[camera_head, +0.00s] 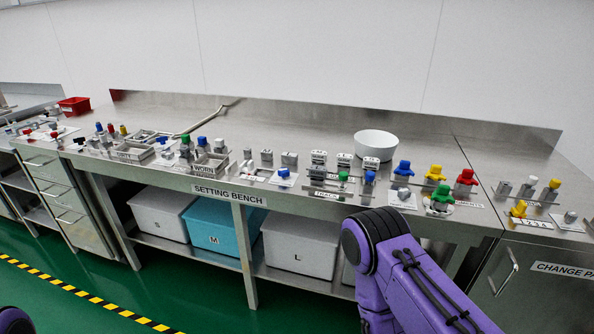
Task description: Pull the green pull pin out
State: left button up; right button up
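Several green-topped parts stand on the steel bench; I cannot tell which one is the pull pin. A small green knob (343,176) is near the front edge at the middle, beside a blue one. A larger green knob (440,196) sits on a round white base to the right. Another green top (185,141) stands among blue ones at the left. My purple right arm rises from the bottom right in front of the bench, and its gripper is not visible. Only a sliver of purple shows at the bottom left corner; my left gripper is not visible.
The setting bench (280,118) carries several blue, yellow and red knobs, metal blocks and a white bowl (376,145). White bins and a blue bin (222,229) sit on the shelf below. A drawer cabinet stands left. The green floor in front is open.

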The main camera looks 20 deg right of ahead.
aim_at(343, 176)
jog(key=k, duration=0.6)
jog(key=z, duration=1.3)
jog(key=i, duration=0.35)
jog(key=u, duration=0.1)
